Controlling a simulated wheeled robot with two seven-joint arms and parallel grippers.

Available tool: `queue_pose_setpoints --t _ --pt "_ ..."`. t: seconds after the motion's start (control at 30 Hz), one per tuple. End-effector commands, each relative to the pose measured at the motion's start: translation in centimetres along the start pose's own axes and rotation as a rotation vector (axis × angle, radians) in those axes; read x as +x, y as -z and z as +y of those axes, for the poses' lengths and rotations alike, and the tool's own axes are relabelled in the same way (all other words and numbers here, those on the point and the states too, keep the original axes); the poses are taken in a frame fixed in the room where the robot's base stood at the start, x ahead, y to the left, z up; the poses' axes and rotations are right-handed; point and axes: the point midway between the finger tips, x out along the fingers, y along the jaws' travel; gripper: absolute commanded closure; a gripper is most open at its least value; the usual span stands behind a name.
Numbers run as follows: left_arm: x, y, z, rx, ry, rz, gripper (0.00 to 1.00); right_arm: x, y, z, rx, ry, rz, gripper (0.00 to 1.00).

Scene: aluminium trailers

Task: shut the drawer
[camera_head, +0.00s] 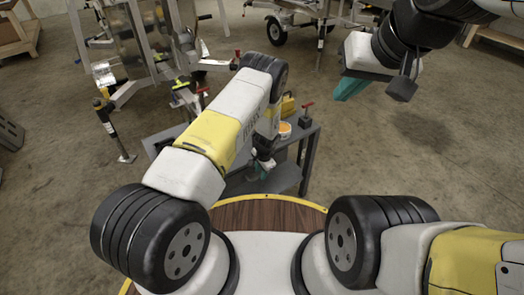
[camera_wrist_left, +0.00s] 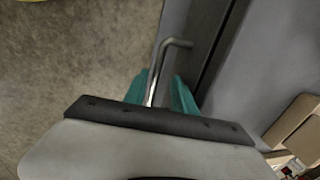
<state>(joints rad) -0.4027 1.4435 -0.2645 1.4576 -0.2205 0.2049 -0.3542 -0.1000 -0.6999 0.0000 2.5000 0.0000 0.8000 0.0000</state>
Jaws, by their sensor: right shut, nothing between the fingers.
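The grey cart (camera_head: 300,148) with the drawer stands in front of me, largely hidden behind my left arm in the head view. In the left wrist view a bent metal handle (camera_wrist_left: 175,43) joins a grey drawer front (camera_wrist_left: 190,22). A dark gap runs beside that front. My left gripper (camera_wrist_left: 162,75) has its teal fingers on either side of the handle's bar; whether they clamp it is unclear. It shows small and low beside the cart in the head view (camera_head: 263,166). My right gripper (camera_head: 350,88) is shut and empty, in the air at the upper right, away from the cart.
On the cart top are a yellow case (camera_head: 288,106), an orange-and-white tub (camera_head: 285,130) and a red-handled clamp (camera_head: 305,116). An aluminium trailer frame (camera_head: 140,45) stands at the upper left. Open concrete floor (camera_head: 430,150) lies to the right.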

Motion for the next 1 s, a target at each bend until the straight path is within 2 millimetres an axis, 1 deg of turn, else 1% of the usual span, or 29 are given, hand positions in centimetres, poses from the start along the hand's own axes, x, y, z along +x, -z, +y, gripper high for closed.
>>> queue_pose_setpoints --t 0.07,0.17,0.27,0.5,0.6,0.73,1.0 --pt "0.0 0.0 0.1 0.0 -0.001 -0.001 0.68 0.0 0.0 0.0 0.0 0.0 0.0 1.0" --pt "-0.6 0.0 0.1 0.0 -0.001 0.0 0.68 0.0 0.0 0.0 0.0 0.0 0.0 1.0" --pt "-1.9 0.1 0.0 0.0 0.0 0.001 0.68 0.0 0.0 0.0 0.0 0.0 0.0 1.0" --pt "-6.0 0.1 -0.1 -0.001 0.001 0.002 0.68 0.0 0.0 0.0 0.0 0.0 0.0 1.0" --pt "-7.1 0.1 -0.1 -0.001 0.001 0.001 0.68 0.0 0.0 0.0 0.0 0.0 0.0 1.0" --pt "-7.7 0.0 0.0 -0.001 0.0 -0.001 0.68 0.0 0.0 0.0 0.0 0.0 0.0 1.0" --pt "-7.8 0.0 0.0 0.0 0.0 -0.001 0.68 0.0 0.0 0.0 0.0 0.0 0.0 1.0"
